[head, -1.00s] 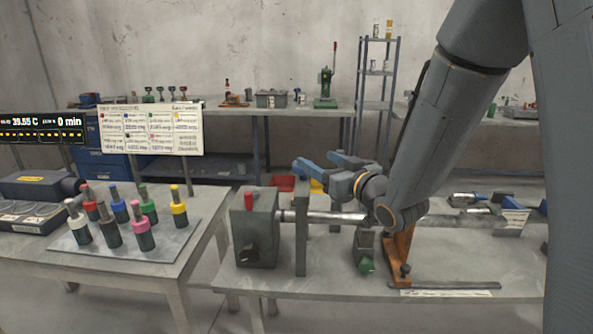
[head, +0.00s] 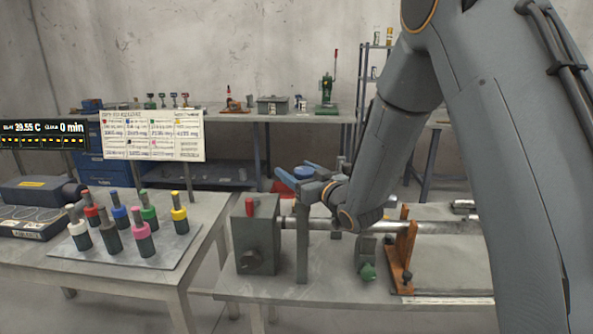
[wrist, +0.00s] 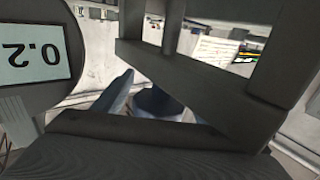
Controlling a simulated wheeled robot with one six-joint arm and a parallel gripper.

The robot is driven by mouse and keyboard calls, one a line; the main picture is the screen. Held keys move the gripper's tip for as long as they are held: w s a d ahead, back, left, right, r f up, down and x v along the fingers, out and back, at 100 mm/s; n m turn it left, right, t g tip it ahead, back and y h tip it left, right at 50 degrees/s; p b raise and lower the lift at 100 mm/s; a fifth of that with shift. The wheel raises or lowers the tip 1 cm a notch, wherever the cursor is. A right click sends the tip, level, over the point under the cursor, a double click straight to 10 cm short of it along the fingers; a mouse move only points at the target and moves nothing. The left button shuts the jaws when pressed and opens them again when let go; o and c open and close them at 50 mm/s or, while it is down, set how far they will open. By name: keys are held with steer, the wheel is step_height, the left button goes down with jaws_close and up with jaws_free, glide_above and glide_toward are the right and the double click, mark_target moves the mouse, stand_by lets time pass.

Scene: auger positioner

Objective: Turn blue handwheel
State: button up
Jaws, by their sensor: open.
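The blue handwheel (head: 303,173) appears as a small rounded blue shape behind the long steel shaft, partly covered by my gripper. My gripper (head: 291,172) is open above the machine bench, its bluish fingers pointing left and away, close around or beside the wheel. I cannot tell whether they touch it. In the wrist view, a rounded blue-grey shape (wrist: 158,103), likely the handwheel, shows beyond a dark bar, with a finger (wrist: 114,94) to its left. Most of the wheel is hidden.
The grey housing (head: 257,232) with a red knob stands left of an upright plate (head: 302,242). A digital readout (wrist: 36,55) is near my wrist. Coloured tools stand on the left table's plate (head: 185,246).

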steer(key=shift+c, duration=0.4)
steer(key=c, duration=1)
steer(key=shift+o, duration=0.2)
steer(key=shift+m+t+h, duration=0.3)
steer(key=shift+m+h, duration=0.1)
steer(key=shift+h, duration=0.2)
steer(key=shift+w+d+f+m+t+h+b, duration=0.15)
steer(key=shift+m+t+h+b, duration=0.15)
steer(key=shift+m+h+b, duration=0.25)
steer(key=shift+d+r+m+t+h+b, duration=0.1)
steer(key=shift+m+t+h+b, duration=0.2)
steer(key=shift+h, duration=0.35)
steer(key=shift+w+d+m+t+h+b, duration=0.1)
steer(key=shift+d+m+t+h, duration=0.15)
steer(key=shift+m+h, duration=0.55)
steer(key=shift+w+d+m+t+h+b, duration=0.15)
steer(key=shift+m+h, duration=0.35)
steer(key=shift+h, duration=0.65)
steer(key=shift+s+d+m+t+h+b, duration=0.1)
steer(key=shift+d+m+t+h, duration=0.2)
steer(key=shift+m+h, duration=0.5)
steer(key=o, duration=1)
